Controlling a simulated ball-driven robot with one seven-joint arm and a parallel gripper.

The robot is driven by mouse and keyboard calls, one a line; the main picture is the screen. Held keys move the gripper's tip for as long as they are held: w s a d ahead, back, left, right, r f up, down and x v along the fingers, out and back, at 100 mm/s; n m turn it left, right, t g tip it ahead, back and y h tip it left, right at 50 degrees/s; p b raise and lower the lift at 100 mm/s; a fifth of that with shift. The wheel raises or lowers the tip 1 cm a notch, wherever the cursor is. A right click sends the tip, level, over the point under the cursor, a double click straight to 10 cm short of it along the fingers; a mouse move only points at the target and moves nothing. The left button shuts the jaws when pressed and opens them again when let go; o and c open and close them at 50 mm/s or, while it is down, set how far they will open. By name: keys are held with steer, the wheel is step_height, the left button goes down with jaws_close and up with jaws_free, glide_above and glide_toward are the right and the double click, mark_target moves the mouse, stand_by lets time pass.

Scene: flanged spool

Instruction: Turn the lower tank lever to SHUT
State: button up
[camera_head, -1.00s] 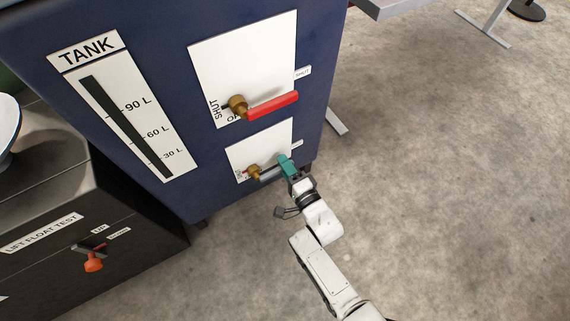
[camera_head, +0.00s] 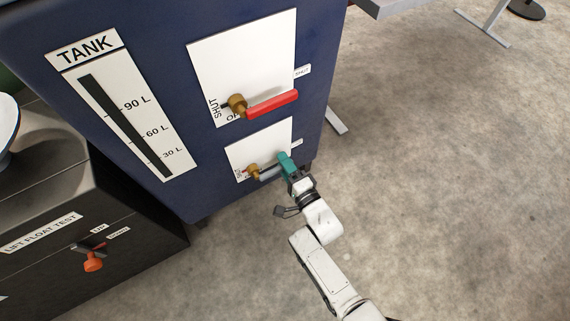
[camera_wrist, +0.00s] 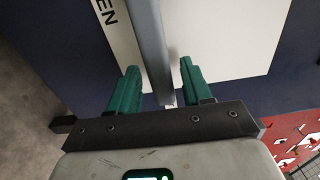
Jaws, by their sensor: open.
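The blue tank cabinet (camera_head: 150,30) carries two levers. The lower lever (camera_head: 268,173) is a grey bar on a brass hub (camera_head: 252,171), in front of the smaller white plate (camera_head: 262,143). It points right, slightly upward. My gripper (camera_head: 283,163) is at its free end. In the wrist view the grey lever (camera_wrist: 150,45) runs down between the two green fingers of my gripper (camera_wrist: 159,88), which stand apart with a gap on each side. A label ending in "EN" (camera_wrist: 106,14) shows beside the lever there.
The upper red lever (camera_head: 272,104) on its brass hub is just above, pointing right. A dark cabinet (camera_head: 100,220) with an orange knob (camera_head: 93,262) stands at left. The concrete floor (camera_head: 440,180) at right is mostly clear.

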steer(key=p+v, duration=0.5)
steer(key=v, duration=0.6)
steer(key=shift+w, duration=0.2)
steer(key=s+d+n+g+h, duration=0.2)
steer(key=d+n+g+h, duration=0.25)
steer(key=d+h, duration=0.65)
steer(key=s+d+r+n+g, duration=0.3)
steer(key=s+d+r+g, duration=0.25)
steer(key=s, duration=0.55)
steer(key=s+d+r+n+g, duration=0.35)
steer(key=s+d+r, duration=0.35)
steer(key=s, duration=0.3)
step_height(320, 180, up, 31)
steer(key=p, duration=3.1)
steer(key=shift+s+y, duration=0.2)
steer(key=shift+y, duration=0.2)
